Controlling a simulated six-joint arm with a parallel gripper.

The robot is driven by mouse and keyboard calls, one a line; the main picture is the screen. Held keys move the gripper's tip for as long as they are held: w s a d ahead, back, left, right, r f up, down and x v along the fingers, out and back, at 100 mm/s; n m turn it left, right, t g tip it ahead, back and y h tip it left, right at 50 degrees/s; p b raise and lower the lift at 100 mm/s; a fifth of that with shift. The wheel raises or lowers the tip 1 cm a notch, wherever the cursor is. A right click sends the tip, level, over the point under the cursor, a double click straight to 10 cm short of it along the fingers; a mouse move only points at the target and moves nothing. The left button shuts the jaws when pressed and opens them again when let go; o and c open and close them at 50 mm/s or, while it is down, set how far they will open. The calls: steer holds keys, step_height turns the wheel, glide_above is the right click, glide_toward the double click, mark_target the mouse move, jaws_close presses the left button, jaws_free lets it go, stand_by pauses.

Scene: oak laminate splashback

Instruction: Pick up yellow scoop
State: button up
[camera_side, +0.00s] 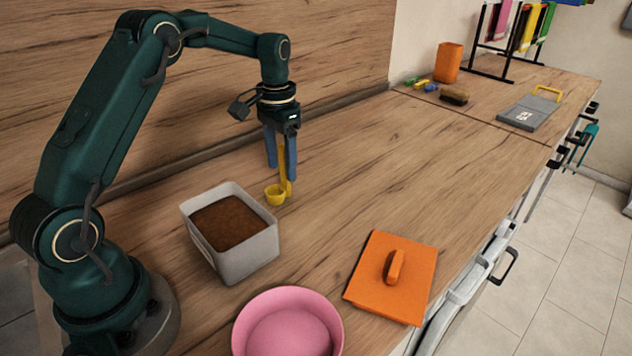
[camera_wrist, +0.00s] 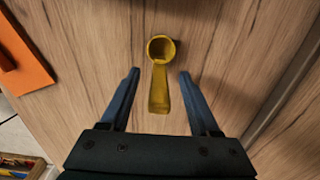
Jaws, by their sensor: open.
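The yellow scoop (camera_side: 275,194) is on the wooden counter beside the grey box, its cup opening upward in the side view. In the wrist view the scoop (camera_wrist: 160,75) shows its round cup beyond the fingertips, with its handle running back between the fingers. My gripper (camera_side: 281,172) points down over the scoop, with its two blue fingers apart. In the wrist view my gripper (camera_wrist: 159,74) has a finger on each side of the handle, with clear gaps on both sides. Whether the handle end touches anything is hard to tell.
A grey box (camera_side: 262,249) of brown granules stands left of the scoop. A pink bowl (camera_side: 335,318) and an orange lid (camera_side: 412,265) with a handle lie toward the front. A wooden splashback (camera_side: 330,45) rises behind.

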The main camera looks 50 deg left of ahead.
steer(key=shift+f, duration=1.15)
steer(key=shift+c, duration=0.3)
jaws_close()
steer(key=shift+r, duration=0.1)
steer(key=shift+r, duration=0.4)
step_height(320, 180, up, 3)
steer(key=shift+r, duration=0.15)
steer(key=s+a+r, duration=0.6)
steer(key=s+a, duration=0.2)
steer(key=shift+s+r, duration=0.15)
steer(key=shift+r, duration=0.25)
